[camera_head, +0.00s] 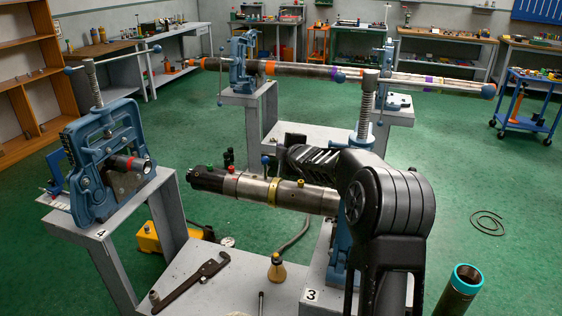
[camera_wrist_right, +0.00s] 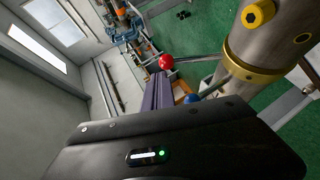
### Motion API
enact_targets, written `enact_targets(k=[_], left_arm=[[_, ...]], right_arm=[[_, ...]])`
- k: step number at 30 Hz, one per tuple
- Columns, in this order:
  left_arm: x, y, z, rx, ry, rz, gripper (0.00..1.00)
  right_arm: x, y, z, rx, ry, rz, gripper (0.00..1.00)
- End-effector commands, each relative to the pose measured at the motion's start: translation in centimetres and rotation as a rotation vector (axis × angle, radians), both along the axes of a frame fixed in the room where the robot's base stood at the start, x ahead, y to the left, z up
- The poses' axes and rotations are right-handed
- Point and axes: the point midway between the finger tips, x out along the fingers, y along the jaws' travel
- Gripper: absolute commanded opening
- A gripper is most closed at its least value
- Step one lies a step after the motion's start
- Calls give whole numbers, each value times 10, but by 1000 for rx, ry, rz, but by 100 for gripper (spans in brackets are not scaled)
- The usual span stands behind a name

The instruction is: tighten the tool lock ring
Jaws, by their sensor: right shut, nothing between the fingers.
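The tool (camera_head: 235,184) is a grey metal cylinder with a black end, lying level at vise 3. The yellow lock ring (camera_head: 272,190) goes around it. It also shows as a brass band in the right wrist view (camera_wrist_right: 250,72). My right gripper (camera_wrist_right: 160,92) is shut and empty. In the wrist view its fingers appear between the red ball (camera_wrist_right: 166,62) and the blue ball (camera_wrist_right: 192,98). Contact with either lever cannot be told. My left gripper is not in view.
Vise 4 (camera_head: 100,160) holds a short pipe at the left. A long pipe (camera_head: 305,69) lies across the vises behind. A wrench (camera_head: 195,282) and an oil can (camera_head: 277,268) are on the front bench. My right arm hides much of vise 3.

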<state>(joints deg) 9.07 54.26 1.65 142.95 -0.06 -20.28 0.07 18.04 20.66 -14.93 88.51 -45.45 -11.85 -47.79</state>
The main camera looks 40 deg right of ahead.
Motion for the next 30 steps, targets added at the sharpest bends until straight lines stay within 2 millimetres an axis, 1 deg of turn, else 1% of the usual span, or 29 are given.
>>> enact_targets(k=[1, 4, 7, 11, 30], left_arm=[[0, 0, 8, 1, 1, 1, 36], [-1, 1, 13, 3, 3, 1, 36], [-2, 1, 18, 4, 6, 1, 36], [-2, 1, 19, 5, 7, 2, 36], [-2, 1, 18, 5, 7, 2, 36]], right_arm=[[0, -2, 27, -7, -19, -1, 0], [-1, 0, 43, -5, -16, -1, 0], [-1, 2, 53, -3, -11, 2, 0], [-1, 3, 57, -4, -10, 2, 0], [-1, 4, 55, -2, -7, 4, 0]])
